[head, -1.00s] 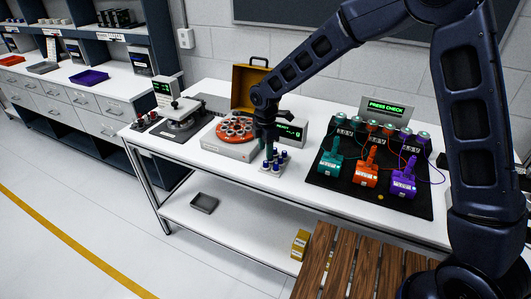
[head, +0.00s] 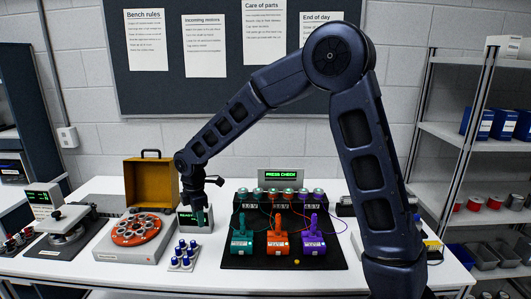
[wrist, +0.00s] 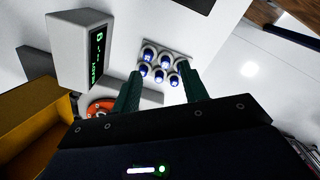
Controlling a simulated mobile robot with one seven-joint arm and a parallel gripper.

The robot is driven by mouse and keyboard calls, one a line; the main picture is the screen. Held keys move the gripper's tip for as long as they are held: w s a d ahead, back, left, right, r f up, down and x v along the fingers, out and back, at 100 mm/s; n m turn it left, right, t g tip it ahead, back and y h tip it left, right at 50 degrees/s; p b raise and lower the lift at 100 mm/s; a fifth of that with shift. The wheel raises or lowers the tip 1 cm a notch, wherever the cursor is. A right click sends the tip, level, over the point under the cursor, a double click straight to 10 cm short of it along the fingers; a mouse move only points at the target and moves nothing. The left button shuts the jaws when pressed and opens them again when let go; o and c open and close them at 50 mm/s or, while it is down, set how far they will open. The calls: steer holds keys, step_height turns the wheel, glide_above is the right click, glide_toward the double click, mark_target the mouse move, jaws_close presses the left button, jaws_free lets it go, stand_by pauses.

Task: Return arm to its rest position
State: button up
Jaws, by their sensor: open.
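My arm reaches across the bench from the right in the head view, bent at a high elbow. My gripper (head: 201,218) points down above the bench, in front of the small display that reads READY (head: 188,222). In the wrist view its two green fingers (wrist: 158,95) stand apart with nothing between them. A small white rack of blue-topped cylinders (head: 184,257) stands on the bench, below and a little in front of the gripper. The rack also shows beyond the fingertips in the wrist view (wrist: 160,66).
An orange rotary tray (head: 136,230) and a yellow case (head: 151,182) are left of the gripper. A black mat (head: 235,262) with teal, orange and purple units lies to its right, before a PRESS CHECK display (head: 281,174). Shelving (head: 470,140) stands at the far right.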

steer(key=w+d+r+m+t, duration=0.15)
steer(key=d+r+m, duration=0.3)
steer(key=d, duration=0.55)
steer(key=w+d+r+m, duration=0.25)
steer(key=d+r, duration=0.25)
steer(key=d, duration=0.5)
steer(key=w+d+r+m+t, duration=0.1)
steer(key=d+r+m, duration=0.4)
steer(key=d, duration=0.4)
steer(key=s+d+r+m, duration=0.1)
steer(key=s+d+m, duration=0.5)
steer(key=d, duration=0.5)
steer(key=s+d+m+t, duration=0.1)
steer(key=s+d+m, duration=0.5)
steer(key=s+d, duration=0.3)
steer(key=d, duration=0.3)
steer(key=shift+r+m, duration=0.4)
